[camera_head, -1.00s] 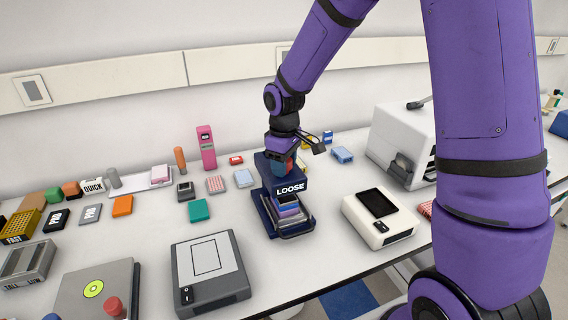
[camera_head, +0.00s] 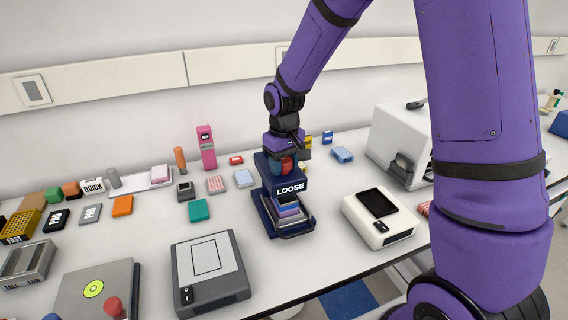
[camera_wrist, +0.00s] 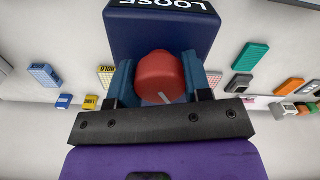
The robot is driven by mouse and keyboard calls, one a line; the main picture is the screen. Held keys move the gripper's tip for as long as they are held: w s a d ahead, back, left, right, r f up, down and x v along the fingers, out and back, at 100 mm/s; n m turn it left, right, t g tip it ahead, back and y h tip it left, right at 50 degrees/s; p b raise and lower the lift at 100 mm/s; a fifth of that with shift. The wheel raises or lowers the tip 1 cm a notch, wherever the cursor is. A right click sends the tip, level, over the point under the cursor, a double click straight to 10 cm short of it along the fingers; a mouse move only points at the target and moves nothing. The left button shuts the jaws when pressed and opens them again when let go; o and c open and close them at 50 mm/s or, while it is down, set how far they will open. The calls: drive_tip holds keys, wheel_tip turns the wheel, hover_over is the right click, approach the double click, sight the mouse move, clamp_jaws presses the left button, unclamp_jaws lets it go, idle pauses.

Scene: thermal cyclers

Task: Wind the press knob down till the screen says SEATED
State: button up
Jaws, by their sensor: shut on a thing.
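The press (camera_head: 264,203) is a dark blue stand on the bench, and its screen (camera_head: 290,188) reads LOOSE. The screen also shows upside down at the top of the wrist view (camera_wrist: 160,3). A stack of plates (camera_head: 287,208) sits on the press's base under the head. The red press knob (camera_wrist: 160,78) with a pale line on it is between my gripper's blue fingers in the wrist view. My gripper (camera_wrist: 163,80) is shut on the knob from above. In the head view the knob (camera_head: 287,165) is partly hidden by my gripper.
A grey flat device (camera_head: 210,270) stands front left of the press and a white device with a dark screen (camera_head: 379,217) to its right. A large white box (camera_head: 402,140) is at the back right. Small coloured blocks lie on the left bench.

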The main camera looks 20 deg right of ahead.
sight(284, 159)
drive_tip(key=o, duration=0.9)
wheel_tip(284, 159, up, 10)
drive_tip(key=shift+f, duration=0.1)
drive_tip(key=shift+r, duration=0.5)
